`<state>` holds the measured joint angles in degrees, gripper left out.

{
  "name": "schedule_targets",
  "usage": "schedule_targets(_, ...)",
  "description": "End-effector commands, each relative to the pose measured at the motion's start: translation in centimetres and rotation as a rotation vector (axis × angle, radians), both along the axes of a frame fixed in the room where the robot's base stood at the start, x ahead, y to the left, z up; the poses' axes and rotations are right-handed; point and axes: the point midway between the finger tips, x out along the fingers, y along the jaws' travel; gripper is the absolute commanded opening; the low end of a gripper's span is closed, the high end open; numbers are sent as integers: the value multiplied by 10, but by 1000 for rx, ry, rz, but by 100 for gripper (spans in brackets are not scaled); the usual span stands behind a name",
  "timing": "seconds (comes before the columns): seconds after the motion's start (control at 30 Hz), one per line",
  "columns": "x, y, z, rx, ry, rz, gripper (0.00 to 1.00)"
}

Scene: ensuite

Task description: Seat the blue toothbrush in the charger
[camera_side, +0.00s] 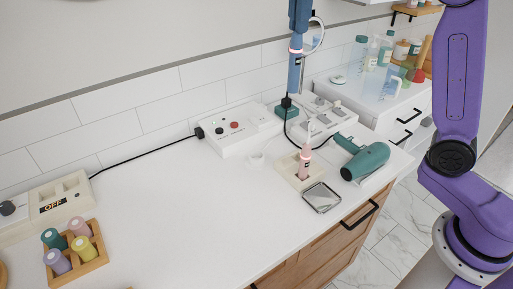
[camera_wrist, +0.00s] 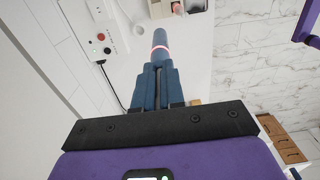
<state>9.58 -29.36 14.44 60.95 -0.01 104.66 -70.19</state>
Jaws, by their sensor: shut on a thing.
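The blue toothbrush (camera_side: 294,76) has a glowing pink ring and hangs roughly upright at the top of the side view. My gripper (camera_side: 299,16) is shut on its upper part. In the wrist view my gripper's blue fingers (camera_wrist: 163,84) close on the toothbrush (camera_wrist: 160,40), which points away from the camera. The cream charger (camera_side: 288,170) sits on the counter, lower in the side view, with a pink toothbrush (camera_side: 305,163) standing in it. The blue toothbrush is apart from it. A cream block, apparently the charger (camera_wrist: 158,10), shows at the wrist view's top edge; its well is not clear.
A teal hairdryer (camera_side: 366,161) lies right of the charger, and a small dark tray (camera_side: 322,197) is in front. A white switch box (camera_side: 233,131) and a teal socket block (camera_side: 286,113) with a black cord stand behind. The counter's left middle (camera_side: 180,200) is clear.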

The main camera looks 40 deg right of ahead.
Motion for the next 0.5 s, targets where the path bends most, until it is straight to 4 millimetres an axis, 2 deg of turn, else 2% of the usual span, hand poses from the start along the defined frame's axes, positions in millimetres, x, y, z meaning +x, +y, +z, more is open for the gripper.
schedule_targets(0.03, 12, 6, -2, -1, 2, 1, 0)
schedule_targets(0.2, 43, 21, -7, 0, 0, 0, 0)
schedule_targets(0.5, 70, 34, -17, 0, -1, 1, 0)
